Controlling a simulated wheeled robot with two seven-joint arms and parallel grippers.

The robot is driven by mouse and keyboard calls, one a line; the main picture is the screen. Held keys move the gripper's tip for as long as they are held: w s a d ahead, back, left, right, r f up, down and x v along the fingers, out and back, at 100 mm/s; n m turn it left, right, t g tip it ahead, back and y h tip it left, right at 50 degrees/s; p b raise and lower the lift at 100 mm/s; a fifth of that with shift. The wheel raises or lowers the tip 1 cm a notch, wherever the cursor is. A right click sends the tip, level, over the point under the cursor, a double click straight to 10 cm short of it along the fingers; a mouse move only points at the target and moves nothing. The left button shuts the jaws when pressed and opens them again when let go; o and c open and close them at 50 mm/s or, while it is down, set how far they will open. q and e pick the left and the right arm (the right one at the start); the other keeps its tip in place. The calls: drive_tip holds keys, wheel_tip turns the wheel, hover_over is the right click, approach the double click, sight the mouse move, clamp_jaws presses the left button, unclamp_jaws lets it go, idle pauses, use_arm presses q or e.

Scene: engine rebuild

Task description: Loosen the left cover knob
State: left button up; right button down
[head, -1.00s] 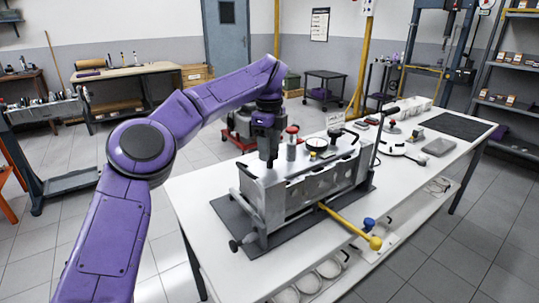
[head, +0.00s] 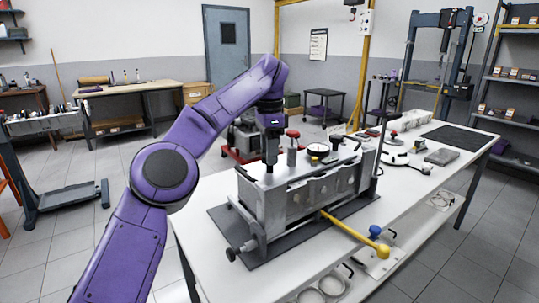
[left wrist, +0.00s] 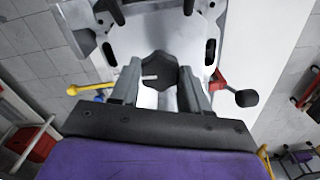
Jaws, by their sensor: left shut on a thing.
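The engine block (head: 310,195) stands on a dark mat on the white bench. My left gripper (head: 270,162) points straight down at the near left end of its top cover. The left cover knob (left wrist: 160,68) is a dark, lobed knob with a white mark, seen in the left wrist view. My left gripper (left wrist: 158,88) has one grey finger on each side of it and is shut on it. In the head view the fingers mostly hide this knob. My right gripper is not in view.
A red-topped cylinder (head: 292,147) and a round dial (head: 318,150) stand close right of my left gripper on the cover. A yellow bar (head: 352,232) sticks out from the block's front. The bench's near left corner (head: 195,215) is bare.

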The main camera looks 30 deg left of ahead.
use_arm(q)
drive_tip(key=shift+n, duration=0.4)
drive_tip(key=o, duration=1.1)
drive_tip(key=shift+c, duration=0.2)
drive_tip(key=shift+r, duration=0.1)
wheel_tip(320, 180, up, 10)
drive_tip(key=p, duration=0.8)
drive_tip(key=shift+r+p, duration=0.2)
drive_tip(key=shift+p, duration=0.15)
